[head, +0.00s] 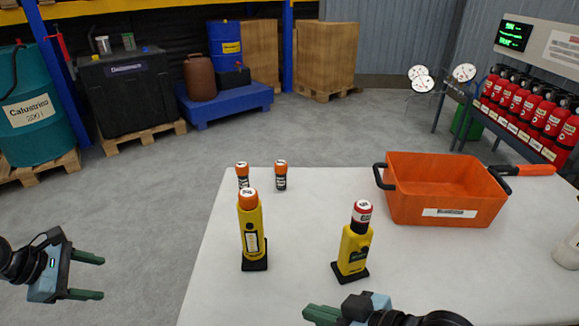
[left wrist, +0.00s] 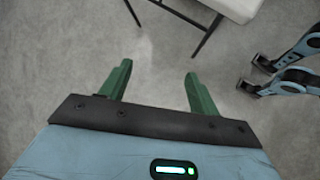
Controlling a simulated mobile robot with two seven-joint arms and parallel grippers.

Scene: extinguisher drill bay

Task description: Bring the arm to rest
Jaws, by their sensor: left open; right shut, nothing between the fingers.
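My left gripper (head: 102,278) hangs over the grey floor, left of the white table. Its two green fingers are apart with nothing between them. The left wrist view shows the same open fingers (left wrist: 158,70) above bare floor. My right gripper (head: 308,314) is at the bottom edge of the head view, over the front of the table. Its green fingers are together and hold nothing. It is apart from the yellow holder with a red-capped cylinder (head: 354,243) behind it.
On the white table (head: 300,290) stand another yellow holder with an orange-capped cylinder (head: 251,235), two small orange-capped cylinders (head: 280,177) and an orange bin (head: 440,188). Red extinguishers (head: 530,112) line the right rack. Floor (head: 130,220) left of the table is clear.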

